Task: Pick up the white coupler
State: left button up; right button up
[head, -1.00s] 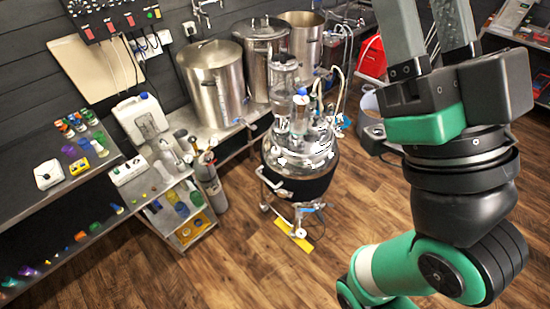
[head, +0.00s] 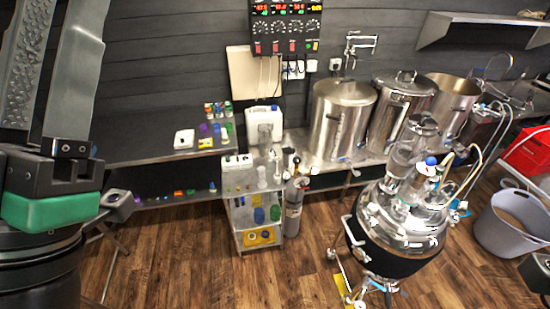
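I cannot single out the white coupler; small parts on the left bench and shelf are too small to tell. My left gripper (head: 60,25) is large and close at the left edge, fingers pointing up with a gap between them. It is open and nothing shows between the fingers. It is in front of the left end of the bench, touching nothing I can see.
The left bench (head: 150,150) holds a white box (head: 184,139) and small coloured bottles. A cart (head: 240,205) stands beside a grey gas cylinder (head: 294,205). A steel fermenter (head: 400,215) stands at right, a grey bin (head: 510,225) beyond. Wooden floor lies clear in front.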

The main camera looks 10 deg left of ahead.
pick_arm(q)
jog(key=shift+o, duration=0.2)
dwell(0.3)
jog(key=o, duration=0.5)
